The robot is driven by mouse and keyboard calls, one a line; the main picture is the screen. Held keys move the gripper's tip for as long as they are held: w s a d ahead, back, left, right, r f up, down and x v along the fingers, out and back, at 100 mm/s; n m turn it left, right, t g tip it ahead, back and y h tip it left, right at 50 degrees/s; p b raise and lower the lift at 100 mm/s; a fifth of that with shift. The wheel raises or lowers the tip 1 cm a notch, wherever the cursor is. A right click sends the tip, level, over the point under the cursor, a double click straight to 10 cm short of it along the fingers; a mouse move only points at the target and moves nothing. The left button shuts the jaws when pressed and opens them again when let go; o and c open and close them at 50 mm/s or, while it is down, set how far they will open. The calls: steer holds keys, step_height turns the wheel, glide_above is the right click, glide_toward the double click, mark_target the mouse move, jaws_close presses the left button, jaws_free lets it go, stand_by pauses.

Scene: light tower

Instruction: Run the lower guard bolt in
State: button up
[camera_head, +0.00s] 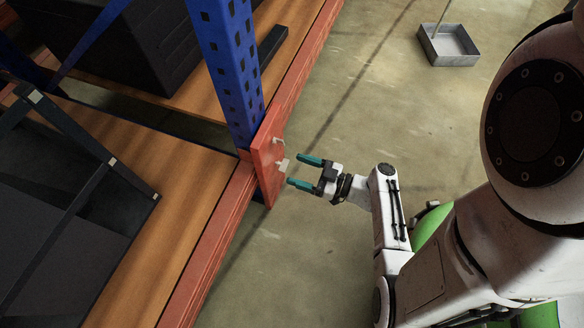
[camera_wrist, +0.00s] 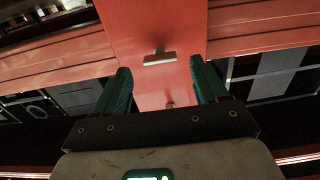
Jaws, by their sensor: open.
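The red guard plate (camera_head: 266,165) is fixed at the foot of the blue upright, and two pale bolts with crossbar heads stick out of it. The lower guard bolt (camera_head: 283,164) has a broad head and stands out from the plate. The upper bolt (camera_head: 278,141) is above it. My gripper (camera_head: 304,172) is open and empty, its teal fingers pointing at the plate just right of the lower bolt, apart from it. In the wrist view a crossbar head (camera_wrist: 160,58) shows ahead between the fingertips.
The blue perforated upright (camera_head: 226,65) rises behind the plate between orange beams (camera_head: 212,250) and wooden shelf boards (camera_head: 165,190). Dark cases stand on the shelves. A grey metal tray (camera_head: 449,60) lies on the concrete floor at upper right.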

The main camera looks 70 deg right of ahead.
mark_target(283, 165)
steer(key=shift+w, duration=1.4)
steer(key=c, duration=1.1)
